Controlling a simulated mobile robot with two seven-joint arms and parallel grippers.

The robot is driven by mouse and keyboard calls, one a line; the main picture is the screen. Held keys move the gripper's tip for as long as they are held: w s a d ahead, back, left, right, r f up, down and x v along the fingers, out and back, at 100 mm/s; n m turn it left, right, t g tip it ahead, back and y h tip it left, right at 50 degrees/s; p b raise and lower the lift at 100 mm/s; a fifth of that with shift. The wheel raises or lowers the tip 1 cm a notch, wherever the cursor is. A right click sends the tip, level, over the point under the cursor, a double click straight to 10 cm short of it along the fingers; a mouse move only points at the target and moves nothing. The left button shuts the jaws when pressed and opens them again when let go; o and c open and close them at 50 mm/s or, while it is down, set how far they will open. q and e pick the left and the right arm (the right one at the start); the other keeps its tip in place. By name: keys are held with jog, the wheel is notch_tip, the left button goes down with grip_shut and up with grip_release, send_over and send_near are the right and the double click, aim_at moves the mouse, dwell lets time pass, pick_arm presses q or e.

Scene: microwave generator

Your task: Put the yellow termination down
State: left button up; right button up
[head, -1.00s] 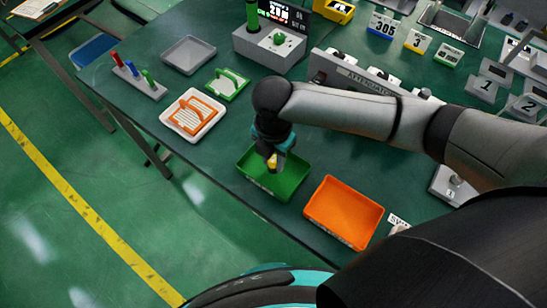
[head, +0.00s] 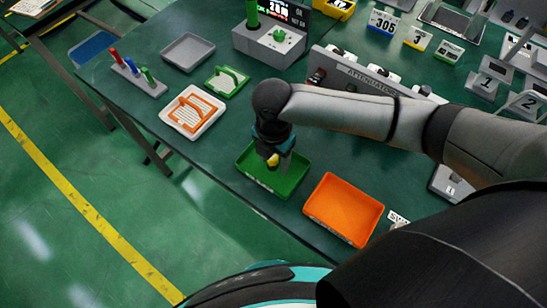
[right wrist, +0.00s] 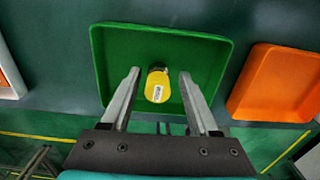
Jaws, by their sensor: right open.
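The yellow termination (right wrist: 157,88) is a small yellow cylinder with a white label and a metal end. It is in the green tray (right wrist: 215,50), between the spread fingers of my right gripper (right wrist: 158,82), with a gap on each side. In the head view the termination (head: 272,161) shows just below my right gripper (head: 278,158), which is open over the green tray (head: 258,183). Whether the termination rests flat on the tray floor is hard to tell. My left gripper is not in view.
An orange tray (head: 343,211) stands to the right of the green one. A white tray with an orange frame (head: 193,112), a green-framed tray (head: 227,82) and a grey tray (head: 187,53) lie behind to the left. The attenuator unit (head: 365,75) stands behind my right arm.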

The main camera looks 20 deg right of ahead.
notch_tip(320, 180, up, 13)
jog(key=p, duration=0.3)
jog(key=shift+r, duration=0.1)
dwell(0.4)
